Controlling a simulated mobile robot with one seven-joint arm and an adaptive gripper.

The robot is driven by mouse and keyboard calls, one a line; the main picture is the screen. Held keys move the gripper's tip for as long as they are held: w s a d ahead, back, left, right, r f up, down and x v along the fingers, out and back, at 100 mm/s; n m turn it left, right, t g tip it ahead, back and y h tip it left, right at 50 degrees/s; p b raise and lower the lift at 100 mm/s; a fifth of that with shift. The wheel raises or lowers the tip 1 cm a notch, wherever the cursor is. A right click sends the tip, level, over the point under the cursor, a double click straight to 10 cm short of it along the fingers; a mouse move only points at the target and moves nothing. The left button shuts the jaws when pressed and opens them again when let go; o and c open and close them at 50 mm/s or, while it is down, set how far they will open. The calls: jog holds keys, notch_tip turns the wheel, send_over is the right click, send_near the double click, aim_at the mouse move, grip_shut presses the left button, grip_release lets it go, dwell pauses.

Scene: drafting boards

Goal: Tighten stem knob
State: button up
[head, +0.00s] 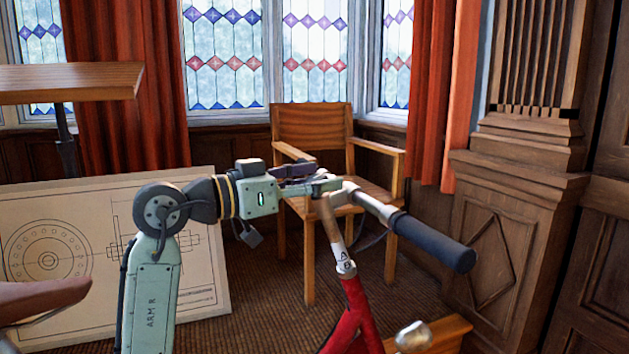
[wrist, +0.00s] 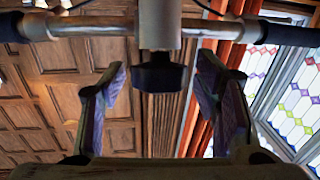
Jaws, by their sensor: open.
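The dark stem knob (wrist: 158,76) sits at the end of the metal stem (wrist: 160,25) in the wrist view, between my two fingers with a gap on each side. The handlebar (wrist: 100,26) runs across the top of that view. My gripper (wrist: 161,70) is open and empty, its fingers on either side of the knob. In the head view my gripper (head: 322,184) reaches in from the left at the top of the red bicycle's (head: 361,312) stem. I cannot make out the knob there, as the gripper covers that area.
A dark handlebar grip (head: 432,242) sticks out to the right. A wooden armchair (head: 311,128) stands behind, near the windows. A drawing board (head: 208,275) leans at the left below a wooden tabletop (head: 70,82). A bicycle saddle (head: 40,300) is at lower left.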

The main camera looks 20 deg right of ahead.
jog(key=s+a, duration=0.2)
jog(key=a, duration=1)
jog(key=shift+s, duration=0.15)
jog(key=shift+d, duration=0.1)
